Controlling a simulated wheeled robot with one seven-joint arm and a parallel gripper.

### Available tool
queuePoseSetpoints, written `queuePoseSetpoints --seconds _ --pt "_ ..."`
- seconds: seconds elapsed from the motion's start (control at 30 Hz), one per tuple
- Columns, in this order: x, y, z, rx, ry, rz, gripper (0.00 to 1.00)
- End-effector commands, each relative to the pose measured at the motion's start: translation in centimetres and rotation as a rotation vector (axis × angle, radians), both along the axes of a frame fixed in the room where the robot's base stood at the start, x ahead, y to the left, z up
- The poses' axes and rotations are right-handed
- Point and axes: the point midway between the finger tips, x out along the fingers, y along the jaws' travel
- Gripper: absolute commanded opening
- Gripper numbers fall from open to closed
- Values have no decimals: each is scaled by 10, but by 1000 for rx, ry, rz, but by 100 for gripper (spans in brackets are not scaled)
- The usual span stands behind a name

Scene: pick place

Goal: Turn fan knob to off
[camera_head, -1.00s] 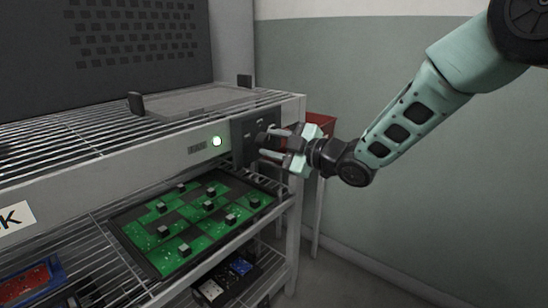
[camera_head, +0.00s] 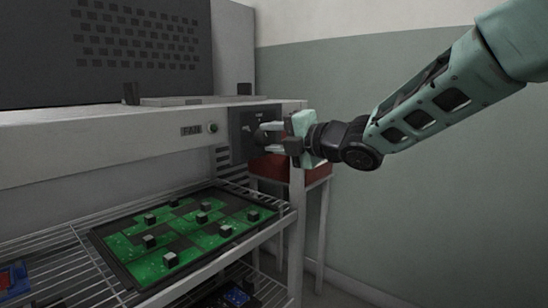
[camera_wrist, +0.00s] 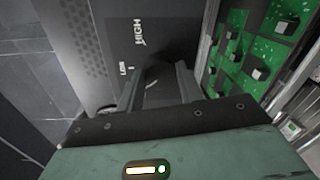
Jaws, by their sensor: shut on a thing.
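In the wrist view the panel (camera_wrist: 158,22) shows HIGH and LOW markings. My gripper (camera_head: 264,135) reaches the panel from the right, its fingers closed on the dark knob (camera_wrist: 160,90). The fingers hide much of the knob, so I cannot read its setting.
A black tray (camera_head: 118,270) with green boards and small dark blocks lies on the wire shelf below. A red-topped stand (camera_head: 318,172) is behind the shelf's right post (camera_head: 297,215). The wall (camera_head: 440,200) to the right is bare.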

Motion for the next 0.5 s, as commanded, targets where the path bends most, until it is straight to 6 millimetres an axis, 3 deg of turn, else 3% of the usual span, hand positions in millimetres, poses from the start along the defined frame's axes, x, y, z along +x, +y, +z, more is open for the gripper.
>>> queuePoseSetpoints --seconds 0.03,0.5 --pt "-1 0 -8 -26 -32 0 14" --pt "-1 1 -4 -192 -241 0 13"
